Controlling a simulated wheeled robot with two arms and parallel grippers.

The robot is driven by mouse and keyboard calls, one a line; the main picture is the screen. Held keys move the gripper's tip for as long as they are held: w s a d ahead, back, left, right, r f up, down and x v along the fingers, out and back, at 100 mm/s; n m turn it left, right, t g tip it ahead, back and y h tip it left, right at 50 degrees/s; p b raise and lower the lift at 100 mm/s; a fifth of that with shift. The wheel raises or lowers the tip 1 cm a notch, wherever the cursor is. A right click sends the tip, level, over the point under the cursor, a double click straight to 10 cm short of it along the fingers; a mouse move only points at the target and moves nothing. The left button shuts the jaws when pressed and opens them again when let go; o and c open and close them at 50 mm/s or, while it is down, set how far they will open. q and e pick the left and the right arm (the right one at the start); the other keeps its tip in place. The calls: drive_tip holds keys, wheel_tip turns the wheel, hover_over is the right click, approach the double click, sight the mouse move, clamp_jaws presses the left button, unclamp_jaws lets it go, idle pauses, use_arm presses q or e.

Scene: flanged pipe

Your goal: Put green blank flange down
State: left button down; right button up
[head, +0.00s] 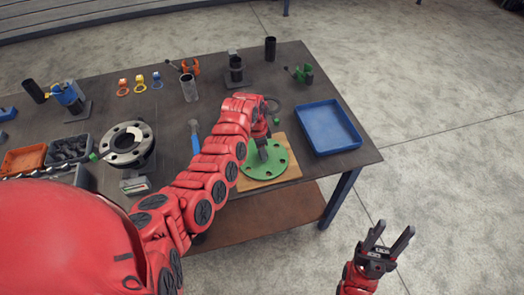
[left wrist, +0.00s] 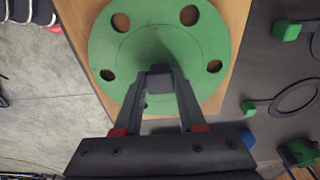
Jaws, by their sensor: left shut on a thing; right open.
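The green blank flange (head: 267,168) is a flat green disc with several bolt holes around its rim. It lies on or just above a wooden board (head: 292,172) near the table's front right. It also fills the top of the left wrist view (left wrist: 120,55), over the board (left wrist: 235,20). My left gripper (head: 262,146) is above its centre, shut on a grey block-like handle (left wrist: 159,80) at the flange's middle. Whether the flange touches the board is hard to tell. My right gripper (head: 388,240) is open and empty, off the table's front right, over the floor.
A blue tray (head: 328,128) stands right of the board, empty. A grey flanged pipe (head: 128,145) stands at the left. Clamps, colored rings and dark cylinders (head: 270,49) sit along the back. A green clamp (head: 303,74) is at the back right. My left arm crosses the table's front.

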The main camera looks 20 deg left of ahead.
use_arm(q)
drive_tip(key=shift+c, duration=2.4)
unclamp_jaws()
drive_tip(key=shift+r, duration=0.15)
